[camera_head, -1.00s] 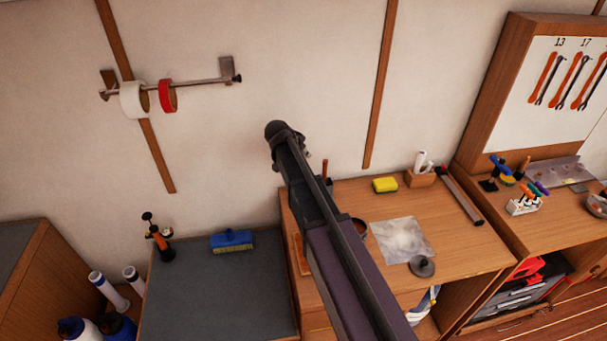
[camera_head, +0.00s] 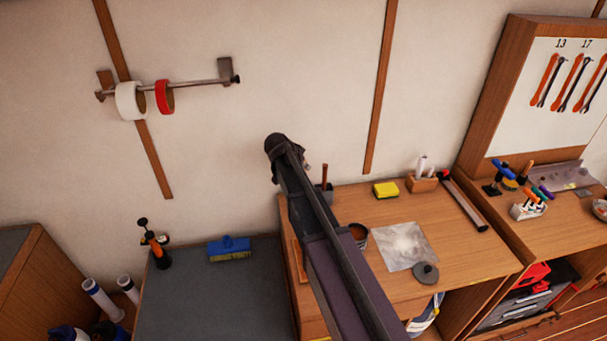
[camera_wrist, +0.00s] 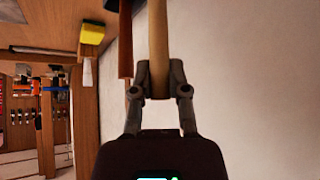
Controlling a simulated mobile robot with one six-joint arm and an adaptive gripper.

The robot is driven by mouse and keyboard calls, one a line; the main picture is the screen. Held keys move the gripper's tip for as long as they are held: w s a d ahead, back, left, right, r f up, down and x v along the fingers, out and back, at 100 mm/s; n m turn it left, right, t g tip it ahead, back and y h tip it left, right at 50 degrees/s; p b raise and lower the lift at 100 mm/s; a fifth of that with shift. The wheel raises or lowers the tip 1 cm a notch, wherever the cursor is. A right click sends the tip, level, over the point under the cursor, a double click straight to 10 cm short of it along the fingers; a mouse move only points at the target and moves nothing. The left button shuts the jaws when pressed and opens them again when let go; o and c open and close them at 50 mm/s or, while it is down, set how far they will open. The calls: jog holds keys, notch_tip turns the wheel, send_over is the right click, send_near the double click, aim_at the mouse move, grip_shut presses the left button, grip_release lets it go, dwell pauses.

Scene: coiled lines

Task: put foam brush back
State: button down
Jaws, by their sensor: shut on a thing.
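My gripper (camera_wrist: 158,82) is shut on a tan wooden handle (camera_wrist: 158,40) in the wrist view, which looks like the foam brush's handle. The handle runs past the top edge of that view, and its foam end is not visible. A reddish-brown handle (camera_wrist: 125,40) is close to its left, apart from my fingers. In the head view my arm hides my fingertips. A brown handle (camera_head: 324,173) stands up from a dark cup (camera_head: 326,193) at the back left of the wooden bench, partly behind my arm.
A yellow sponge (camera_head: 386,190), a wooden block with white tubes (camera_head: 422,183), an open can (camera_head: 358,234), a grey sheet (camera_head: 402,246) and a round dark lid (camera_head: 425,272) occupy the bench. A blue brush (camera_head: 230,248) lies on the grey-topped cabinet. The wall (camera_head: 330,90) behind is mostly bare.

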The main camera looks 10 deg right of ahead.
jog(key=shift+f+b, duration=1.2)
jog(key=shift+f, duration=0.45)
jog(key=c, duration=0.6)
grip_release()
jog(key=shift+c, duration=0.2)
jog(key=shift+r, duration=0.25)
jog(key=p+v, duration=0.9)
jog(key=v, duration=0.3)
jog(key=shift+s+d, duration=0.1)
